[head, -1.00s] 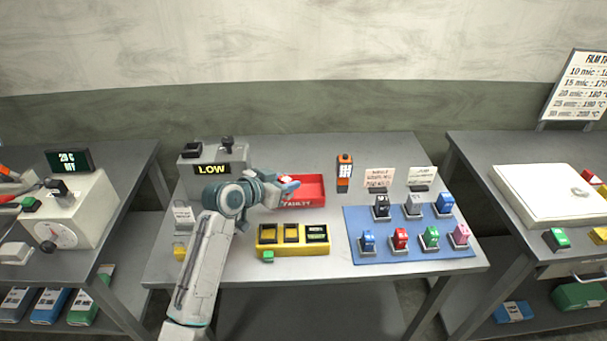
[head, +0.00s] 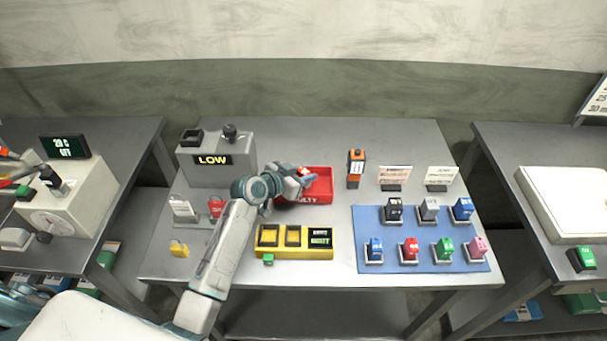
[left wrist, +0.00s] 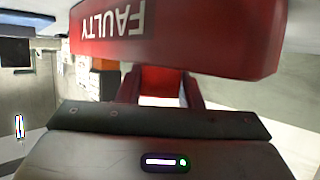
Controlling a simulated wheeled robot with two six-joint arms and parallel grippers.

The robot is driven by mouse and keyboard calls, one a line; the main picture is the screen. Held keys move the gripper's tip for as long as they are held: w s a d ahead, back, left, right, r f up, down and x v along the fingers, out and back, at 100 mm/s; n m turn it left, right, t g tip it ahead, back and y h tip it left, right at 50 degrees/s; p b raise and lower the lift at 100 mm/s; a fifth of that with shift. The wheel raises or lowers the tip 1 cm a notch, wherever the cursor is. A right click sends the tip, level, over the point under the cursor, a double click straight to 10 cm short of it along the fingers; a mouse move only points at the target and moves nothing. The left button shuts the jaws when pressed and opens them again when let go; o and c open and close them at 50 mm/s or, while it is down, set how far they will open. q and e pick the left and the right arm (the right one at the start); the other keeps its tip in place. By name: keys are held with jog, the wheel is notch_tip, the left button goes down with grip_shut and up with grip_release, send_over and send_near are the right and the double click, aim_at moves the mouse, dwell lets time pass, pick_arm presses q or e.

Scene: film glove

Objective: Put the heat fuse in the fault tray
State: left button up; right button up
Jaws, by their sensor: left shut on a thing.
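The red fault tray (head: 322,186), marked FAULTY, sits at the back middle of the centre table. My left gripper (head: 303,174) is over the left part of the tray, shut on a small red and white piece (head: 304,170), which I take to be the heat fuse. The gripper partly hides it. In the left wrist view the red piece (left wrist: 162,80) shows between the fingers, and the tray's lettered wall (left wrist: 190,35) is close across the top, upside down. I cannot tell whether the piece touches the tray. My right gripper is not in view.
A grey LOW unit (head: 215,175) stands behind left of my arm. A yellow block (head: 270,250) with dark slots is in front of the tray. An orange tester (head: 355,168) stands right of it. A blue mat (head: 425,253) holds several coloured fuses.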

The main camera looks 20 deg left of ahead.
pick_arm(q)
jog(key=shift+s+f, duration=0.1)
jog(key=shift+f, duration=0.45)
jog(key=shift+f, duration=0.1)
jog(key=o, duration=1)
jog(key=shift+s+a, duration=0.15)
jog(key=shift+s, duration=0.05)
jog(key=b+v, duration=0.3)
jog(key=v, duration=0.7)
jog(key=shift+s+a, duration=0.15)
jog(key=shift+s, duration=0.05)
jog(key=shift+s+a+r, duration=0.2)
jog(key=shift+s+r, duration=0.2)
jog(key=shift+r, duration=0.05)
